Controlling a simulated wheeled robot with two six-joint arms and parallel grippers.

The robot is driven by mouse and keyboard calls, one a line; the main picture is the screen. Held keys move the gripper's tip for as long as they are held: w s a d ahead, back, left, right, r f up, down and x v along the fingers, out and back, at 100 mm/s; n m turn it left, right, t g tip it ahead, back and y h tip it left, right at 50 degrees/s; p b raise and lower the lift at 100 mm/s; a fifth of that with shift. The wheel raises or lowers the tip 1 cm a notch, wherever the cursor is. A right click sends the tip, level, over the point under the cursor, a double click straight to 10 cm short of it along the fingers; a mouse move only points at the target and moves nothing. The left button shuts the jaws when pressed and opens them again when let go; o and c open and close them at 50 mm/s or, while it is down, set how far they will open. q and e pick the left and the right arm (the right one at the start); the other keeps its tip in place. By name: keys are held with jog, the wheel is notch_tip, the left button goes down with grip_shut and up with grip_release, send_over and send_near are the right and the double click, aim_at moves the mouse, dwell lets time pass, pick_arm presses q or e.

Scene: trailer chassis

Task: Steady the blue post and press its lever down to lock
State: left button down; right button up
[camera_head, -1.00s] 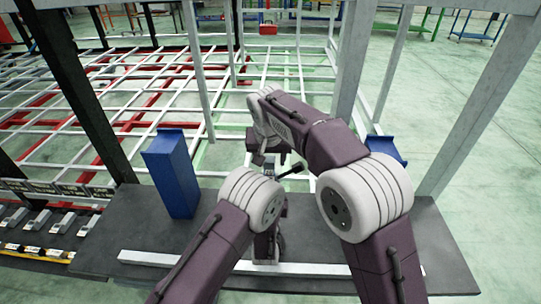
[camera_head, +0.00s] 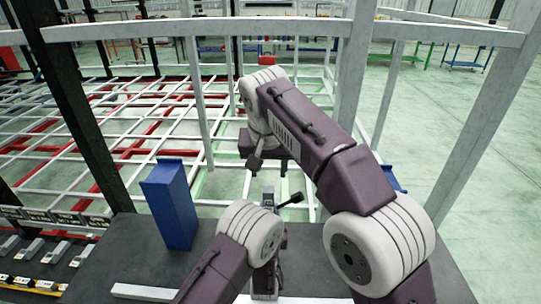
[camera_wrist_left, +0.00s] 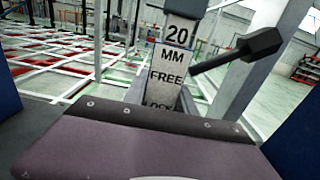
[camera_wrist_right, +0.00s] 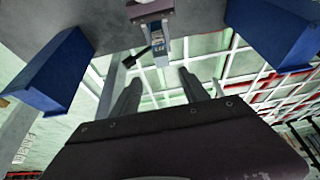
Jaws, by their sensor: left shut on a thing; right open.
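A slim grey post stands at the table's middle, its top (camera_head: 268,197) showing behind my left wrist. In the left wrist view the post (camera_wrist_left: 176,65) reads "20 MM FREE", with a lower word partly hidden. Its black lever (camera_head: 290,200) sticks out to the right, tilted up; it also shows in the left wrist view (camera_wrist_left: 238,52). My right gripper (camera_head: 256,162) is open and empty, above and beyond the post, apart from the lever. Its two fingers (camera_wrist_right: 160,88) show spread in the right wrist view.
Blue blocks stand at the left (camera_head: 171,205) and right, the right one (camera_head: 392,180) mostly behind my right arm. A white bar (camera_head: 150,292) lies on the dark table (camera_head: 115,262). Grey frame uprights (camera_head: 350,90) and a crossbar (camera_head: 150,29) surround the far side.

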pick_arm(q)
jog(key=shift+s+f, duration=0.1)
jog(key=shift+f, duration=0.2)
